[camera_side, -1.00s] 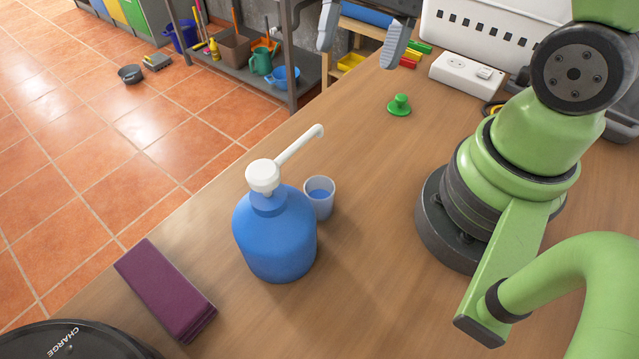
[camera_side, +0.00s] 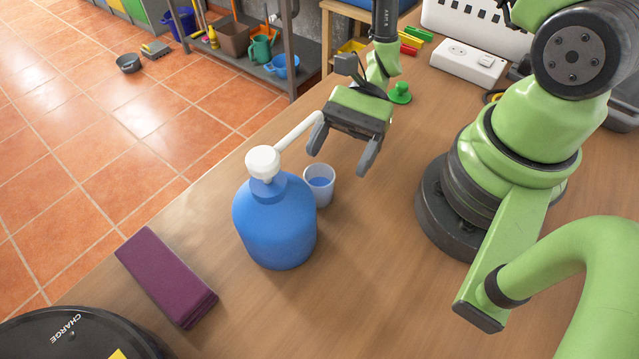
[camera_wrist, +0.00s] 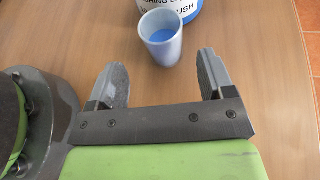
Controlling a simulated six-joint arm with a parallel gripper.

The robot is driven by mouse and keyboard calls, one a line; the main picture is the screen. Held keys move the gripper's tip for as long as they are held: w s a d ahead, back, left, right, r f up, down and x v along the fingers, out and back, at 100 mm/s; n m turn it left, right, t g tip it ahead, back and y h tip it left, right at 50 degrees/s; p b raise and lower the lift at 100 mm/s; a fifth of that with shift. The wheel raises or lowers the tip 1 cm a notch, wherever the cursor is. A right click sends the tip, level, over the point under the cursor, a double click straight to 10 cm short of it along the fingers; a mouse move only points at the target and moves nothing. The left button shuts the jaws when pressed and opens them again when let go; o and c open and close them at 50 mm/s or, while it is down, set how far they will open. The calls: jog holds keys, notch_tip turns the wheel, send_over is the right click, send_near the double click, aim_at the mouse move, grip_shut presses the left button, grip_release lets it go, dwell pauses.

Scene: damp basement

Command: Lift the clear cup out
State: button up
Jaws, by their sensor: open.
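The clear cup (camera_side: 321,190) is small and translucent, with blue liquid inside. It stands upright on the table beside the blue pump bottle (camera_side: 275,225), under the reach of its white spout. In the wrist view the cup (camera_wrist: 161,45) is at the top middle, just beyond my fingertips, with the bottle (camera_wrist: 192,9) partly cut off behind it. My gripper (camera_side: 342,150) is open and empty, held above the table behind the cup in the side view. In the wrist view the two fingers of my gripper (camera_wrist: 160,75) are spread on either side of the space before the cup, apart from it.
A folded purple cloth (camera_side: 166,278) and a black round device (camera_side: 75,340) lie near the left table edge. A green knobbed object (camera_side: 400,93) and a white power strip (camera_side: 468,65) are at the back. The table front of the bottle is clear.

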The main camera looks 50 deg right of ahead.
aim_at(327, 172)
jog(key=x, duration=0.5)
jog(key=shift+w+a+f, duration=0.2)
jog(key=shift+a+f, duration=0.1)
jog(key=shift+a, duration=0.05)
jog(key=shift+c, duration=0.3)
jog(key=c, duration=1)
jog(key=shift+d+r, duration=0.1)
jog(key=shift+r, duration=0.05)
